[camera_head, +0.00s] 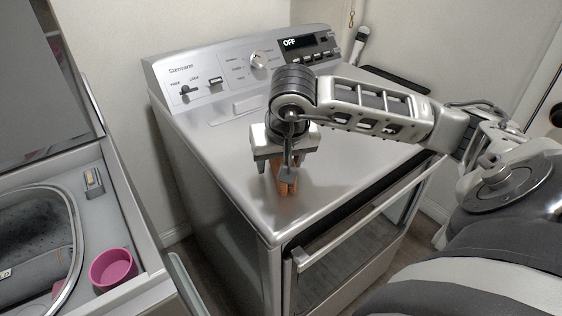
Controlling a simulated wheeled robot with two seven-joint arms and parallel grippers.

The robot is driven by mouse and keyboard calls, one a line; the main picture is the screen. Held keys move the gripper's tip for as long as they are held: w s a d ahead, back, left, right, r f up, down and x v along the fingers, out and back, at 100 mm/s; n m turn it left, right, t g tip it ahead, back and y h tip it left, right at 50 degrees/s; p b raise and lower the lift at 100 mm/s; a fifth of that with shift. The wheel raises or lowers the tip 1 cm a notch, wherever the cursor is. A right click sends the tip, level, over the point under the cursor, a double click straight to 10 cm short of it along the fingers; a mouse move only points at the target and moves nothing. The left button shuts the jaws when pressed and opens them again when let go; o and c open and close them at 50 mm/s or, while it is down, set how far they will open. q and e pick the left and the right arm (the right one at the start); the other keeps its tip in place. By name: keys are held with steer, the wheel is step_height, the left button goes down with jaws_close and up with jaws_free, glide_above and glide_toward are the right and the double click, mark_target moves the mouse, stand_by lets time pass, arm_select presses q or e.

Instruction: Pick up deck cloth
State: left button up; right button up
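An orange-brown, patterned cloth-like piece (287,188) is on the front left part of the silver machine's top, directly under my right gripper (287,174). I take it for the deck cloth, but the gripper hides much of it. My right gripper points down, with a grey finger in front of the piece. I cannot tell whether the fingers are closed on it. My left gripper is not in view.
The silver machine (222,150) has a control panel reading OFF (290,43). Left of it stands an open washer with a round drum opening (72,215) and a pink cup (113,268) on its deck. The silver top is otherwise mostly clear.

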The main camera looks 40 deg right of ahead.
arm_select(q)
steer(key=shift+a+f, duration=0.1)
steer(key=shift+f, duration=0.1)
arm_select(e)
steer(key=shift+f, duration=0.1)
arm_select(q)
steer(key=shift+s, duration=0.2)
arm_select(e)
steer(key=c, duration=1)
steer(key=shift+c, duration=0.2)
